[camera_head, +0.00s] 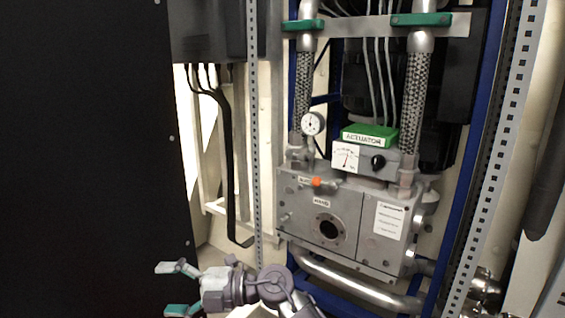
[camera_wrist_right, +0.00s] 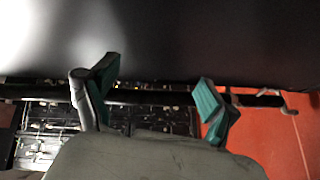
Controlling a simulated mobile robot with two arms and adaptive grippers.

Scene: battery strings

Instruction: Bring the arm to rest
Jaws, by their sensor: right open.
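My right gripper (camera_head: 176,289) shows at the bottom left of the head view, pointing left, with its two teal-tipped fingers spread wide apart. It stands in front of the dark panel and holds nothing. In the right wrist view the same gripper (camera_wrist_right: 158,92) shows its two teal fingertips apart with nothing between them. My left gripper does not show in either view.
A large black panel (camera_head: 85,150) fills the left of the head view. A grey metal unit (camera_head: 345,215) with a gauge (camera_head: 313,123) and a green-topped actuator box (camera_head: 370,134) stands right of centre. Perforated rails (camera_head: 253,130) and blue frame posts flank it.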

